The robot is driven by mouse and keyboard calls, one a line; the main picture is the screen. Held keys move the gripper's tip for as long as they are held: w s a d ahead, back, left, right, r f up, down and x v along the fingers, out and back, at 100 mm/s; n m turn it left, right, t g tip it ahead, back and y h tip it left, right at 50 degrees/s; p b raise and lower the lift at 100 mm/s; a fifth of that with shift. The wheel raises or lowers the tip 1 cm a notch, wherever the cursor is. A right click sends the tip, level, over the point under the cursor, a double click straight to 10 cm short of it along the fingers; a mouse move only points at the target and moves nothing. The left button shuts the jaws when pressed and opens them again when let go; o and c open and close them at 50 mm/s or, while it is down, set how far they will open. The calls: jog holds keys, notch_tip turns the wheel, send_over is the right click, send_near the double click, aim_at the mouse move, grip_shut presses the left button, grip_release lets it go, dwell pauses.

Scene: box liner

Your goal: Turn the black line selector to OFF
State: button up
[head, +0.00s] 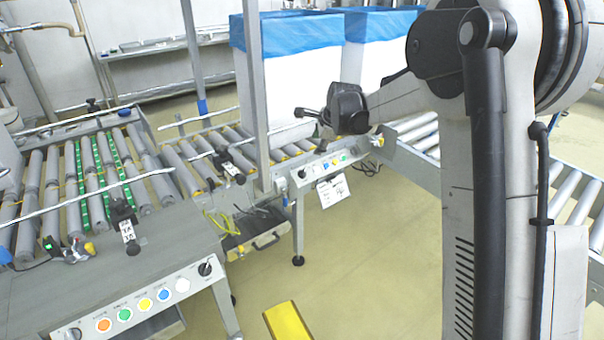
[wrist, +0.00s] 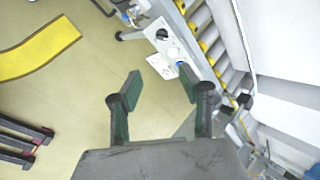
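A black selector knob (head: 301,173) is at the left end of the far control panel (head: 318,168), beside small coloured buttons. A dark knob (wrist: 162,33) on a light panel shows in the wrist view, above and apart from my fingertips. Another black selector (head: 205,268) is at the right end of the near panel (head: 140,304), and a dark knob (head: 72,333) is at its left end. I cannot read the labels. My gripper (head: 312,121) hangs above the far panel; in the wrist view my gripper (wrist: 160,86) is open and empty.
White boxes with blue liners (head: 290,80) stand on the conveyor behind the far panel. A metal post (head: 257,100) rises left of my gripper. A white tag (head: 333,190) hangs below the panel. A yellow piece (head: 287,323) is on the open floor in front.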

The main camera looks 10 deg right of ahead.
aim_at(305, 172)
jog(key=w+f+m+b, duration=0.1)
jog(key=w+f, duration=0.4)
jog(key=f, duration=0.2)
jog(key=w+a+f+m+b, duration=0.1)
jog(key=w+f+b, duration=0.1)
jog(key=w+f, duration=0.3)
jog(key=w+f+m+b, duration=0.1)
jog(key=w+f+b, duration=0.1)
jog(key=w+f, duration=0.3)
notch_tip(305, 172, down, 5)
jog(key=shift+a+r+m, duration=0.15)
jog(key=shift+m, duration=0.15)
jog(key=shift+c, duration=0.4)
jog(key=c, duration=0.8)
jog(key=shift+n, duration=0.4)
jog(key=n, duration=0.3)
jog(key=shift+s+t, duration=0.1)
jog(key=shift+t, duration=0.2)
jog(key=shift+n+t, duration=0.4)
jog(key=shift+n, duration=2)
